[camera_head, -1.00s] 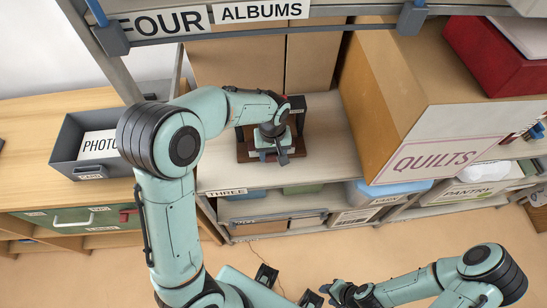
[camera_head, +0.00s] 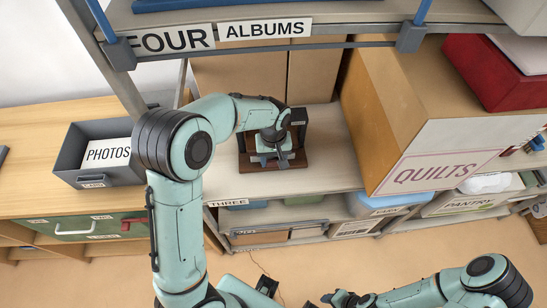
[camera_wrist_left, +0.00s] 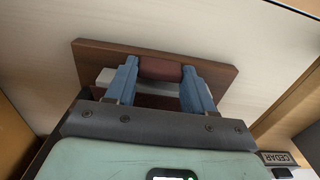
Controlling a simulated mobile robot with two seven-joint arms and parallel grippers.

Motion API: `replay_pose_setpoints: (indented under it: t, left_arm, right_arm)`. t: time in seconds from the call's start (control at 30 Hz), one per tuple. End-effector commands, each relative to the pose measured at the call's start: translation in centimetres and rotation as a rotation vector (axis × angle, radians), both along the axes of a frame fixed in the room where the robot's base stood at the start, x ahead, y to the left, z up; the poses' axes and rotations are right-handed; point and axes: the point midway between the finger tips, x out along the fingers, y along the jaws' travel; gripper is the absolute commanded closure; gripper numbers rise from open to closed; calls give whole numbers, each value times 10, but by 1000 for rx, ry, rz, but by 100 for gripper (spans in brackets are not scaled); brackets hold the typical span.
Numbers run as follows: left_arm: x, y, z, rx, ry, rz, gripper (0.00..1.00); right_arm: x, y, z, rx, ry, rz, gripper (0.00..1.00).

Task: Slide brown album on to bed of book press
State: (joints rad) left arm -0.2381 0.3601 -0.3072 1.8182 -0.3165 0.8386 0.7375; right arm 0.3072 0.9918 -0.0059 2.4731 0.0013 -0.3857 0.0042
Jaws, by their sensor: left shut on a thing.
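The book press, with a dark upright frame and a brown wooden base (camera_head: 293,161), stands on the shelf marked THREE. My left gripper (camera_head: 275,160) is over this base, pointing down. In the left wrist view, its fingers (camera_wrist_left: 160,80) are shut on a dark reddish-brown piece (camera_wrist_left: 160,68), which looks like the brown album. Most of it is hidden by the fingers and palm. A flat brown board (camera_wrist_left: 215,72), apparently the press bed, shows behind the fingertips. I cannot tell how far the album lies over it. My right gripper (camera_head: 342,298) is at the bottom edge, partly cut off.
A large QUILTS box (camera_head: 430,160) stands close on the right of the press. Brown boxes (camera_head: 235,75) stand behind it, and the upper shelf marked FOUR (camera_head: 370,25) overhangs. A grey PHOTOS bin (camera_head: 100,150) is on the wooden cabinet at left. Bare shelf lies right of the press.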

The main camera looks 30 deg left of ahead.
Motion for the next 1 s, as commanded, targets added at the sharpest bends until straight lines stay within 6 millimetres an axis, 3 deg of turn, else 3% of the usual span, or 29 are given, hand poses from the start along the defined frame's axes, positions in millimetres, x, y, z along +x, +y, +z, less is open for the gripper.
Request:
replay_pose_setpoints:
  t: [0.4, 0.43, 0.5, 0.53, 1.0]
  left_arm:
    - [0, 0, -3, 0, -1, 0, 69]
    - [0, 0, -3, 0, -1, 0, 44]
    - [0, 0, -3, -1, -1, 0, 21]
    - [0, 0, -3, -1, -1, 0, 17]
    - [0, 0, 3, 0, 0, 0, 17]
  right_arm:
    - [-1, 0, -2, 0, 1, 0, 57]
    - [-1, 0, -2, 0, 1, 0, 57]
    - [-1, 0, -2, 0, 1, 0, 57]
    - [-1, 0, -2, 0, 1, 0, 57]
    - [1, 0, 2, 1, -2, 0, 57]
